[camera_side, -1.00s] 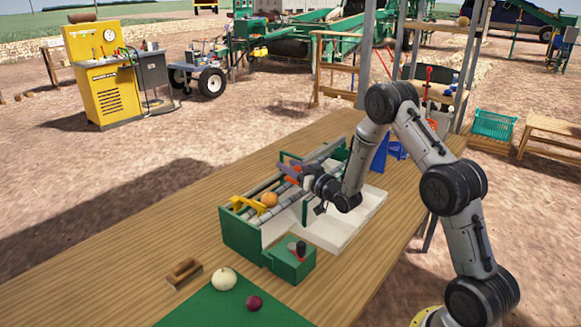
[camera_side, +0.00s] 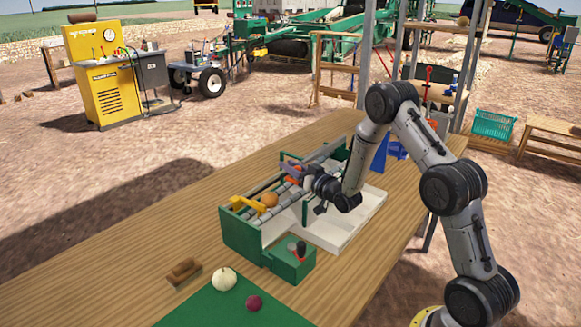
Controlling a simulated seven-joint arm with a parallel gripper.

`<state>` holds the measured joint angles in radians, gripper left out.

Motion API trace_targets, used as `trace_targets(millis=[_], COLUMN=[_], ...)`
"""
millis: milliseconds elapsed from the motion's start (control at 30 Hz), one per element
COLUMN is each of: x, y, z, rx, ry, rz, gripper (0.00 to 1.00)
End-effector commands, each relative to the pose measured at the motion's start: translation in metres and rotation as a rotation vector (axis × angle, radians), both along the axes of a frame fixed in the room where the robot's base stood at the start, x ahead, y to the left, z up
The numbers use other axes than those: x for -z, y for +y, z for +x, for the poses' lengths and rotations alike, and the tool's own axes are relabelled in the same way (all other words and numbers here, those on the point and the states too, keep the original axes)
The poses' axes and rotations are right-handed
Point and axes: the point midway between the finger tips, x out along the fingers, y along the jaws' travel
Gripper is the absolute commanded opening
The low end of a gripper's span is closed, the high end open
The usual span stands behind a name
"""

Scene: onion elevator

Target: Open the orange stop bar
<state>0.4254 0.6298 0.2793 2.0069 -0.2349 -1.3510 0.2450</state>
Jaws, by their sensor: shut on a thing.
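The orange stop bar (camera_side: 292,180) shows as a small orange patch at the far part of the green elevator (camera_side: 239,232), mostly hidden by my gripper. My gripper (camera_side: 291,170) is shut on the orange stop bar, reaching in over the rollers from the right. The grip itself is small and partly hidden in this view. A brown-orange onion (camera_side: 270,199) rests on the rollers, nearer than the orange bar. A yellow bar (camera_side: 248,205) lies across the near end of the rollers, just beside the onion.
A white tray (camera_side: 335,236) runs along the elevator's right side. A brush (camera_side: 184,271) lies left. The left table is clear.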

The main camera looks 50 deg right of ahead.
Motion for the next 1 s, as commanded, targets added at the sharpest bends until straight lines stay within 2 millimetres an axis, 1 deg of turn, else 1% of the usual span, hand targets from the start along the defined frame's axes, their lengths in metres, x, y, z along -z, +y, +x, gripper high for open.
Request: trace_targets(millis=[567,1000], x=[0.0,0.0], y=[0.0,-0.012], z=[0.0,-0.002], rx=[0.002,0.135], ry=[-0.001,0.0], rz=[0.0,0.0], gripper=[0.0,0.0])
